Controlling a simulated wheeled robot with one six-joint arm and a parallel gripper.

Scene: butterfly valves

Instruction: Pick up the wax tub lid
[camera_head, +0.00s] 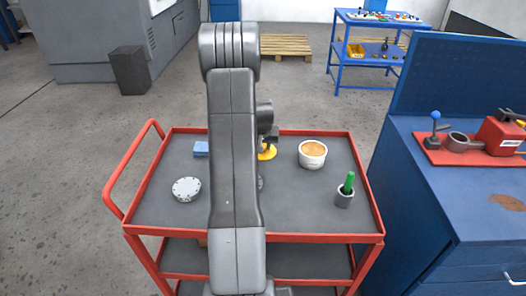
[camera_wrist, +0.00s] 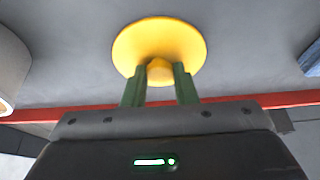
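The wax tub lid is a yellow round disc (camera_wrist: 185,38) with a small yellow knob in its middle. In the head view the lid (camera_head: 268,154) shows beside my arm, over the cart top, partly hidden. My gripper (camera_wrist: 160,72) has its two green fingers on either side of the knob, with no clear gap, so it looks shut on it. I cannot tell whether the lid rests on the cart. The open white tub of tan wax (camera_head: 312,150) stands to its right; its side (camera_wrist: 10,65) shows at the left of the wrist view.
The grey cart top has a red rim (camera_head: 330,238). On it are a grey flanged disc (camera_head: 186,190), a blue block (camera_head: 201,149) and a grey cup with a green item (camera_head: 345,193). A blue workbench (camera_head: 450,190) stands close on the right.

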